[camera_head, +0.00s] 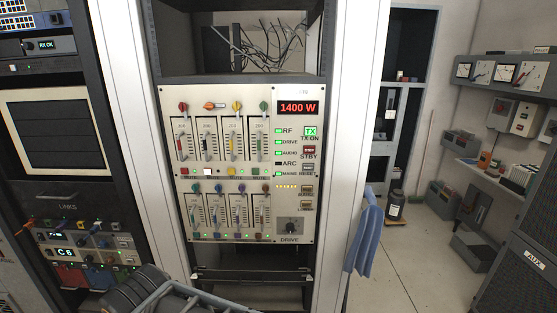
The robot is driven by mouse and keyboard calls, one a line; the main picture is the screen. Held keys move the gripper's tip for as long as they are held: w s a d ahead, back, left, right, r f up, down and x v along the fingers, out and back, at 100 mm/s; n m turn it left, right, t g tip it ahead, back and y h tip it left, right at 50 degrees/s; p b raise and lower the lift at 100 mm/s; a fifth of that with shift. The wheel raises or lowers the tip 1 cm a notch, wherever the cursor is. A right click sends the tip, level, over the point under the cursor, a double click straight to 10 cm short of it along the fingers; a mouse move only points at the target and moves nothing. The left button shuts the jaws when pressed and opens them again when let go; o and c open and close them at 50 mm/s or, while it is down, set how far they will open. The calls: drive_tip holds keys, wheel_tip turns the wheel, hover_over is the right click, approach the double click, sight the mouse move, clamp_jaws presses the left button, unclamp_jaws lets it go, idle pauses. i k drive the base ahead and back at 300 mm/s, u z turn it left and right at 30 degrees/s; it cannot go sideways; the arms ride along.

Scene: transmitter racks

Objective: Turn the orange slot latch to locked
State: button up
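The orange slot latch (213,105) is in the top row of the transmitter panel, above the second slot from the left. Its handle lies sideways. Beside it in the same row, the red latch (183,106), yellow latch (237,106) and green latch (264,106) stand upright. The slot module below the orange latch (209,139) has a dark slider. I cannot tell whether it is fully seated. My gripper is not in view, and nothing is seen touching the latch.
A red display (298,107) reads 1400 W, right of the slots. A lower row of modules (228,216) sits beneath. White rack posts flank the panel. A blue cloth (364,234) hangs at the right post. Dark ribbed parts, probably mine, show at the bottom left. Floor is open to the right.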

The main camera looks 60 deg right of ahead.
sight(208, 106)
drive_tip(key=z, duration=1.15)
drive_tip(key=k, duration=1.05)
drive_tip(key=u, duration=1.6)
drive_tip(key=i, duration=1.2)
drive_tip(key=z, duration=1)
drive_tip(key=i, duration=0.8)
drive_tip(key=z, duration=1.05)
drive_tip(key=i, duration=0.25)
drive_tip(key=z, duration=0.25)
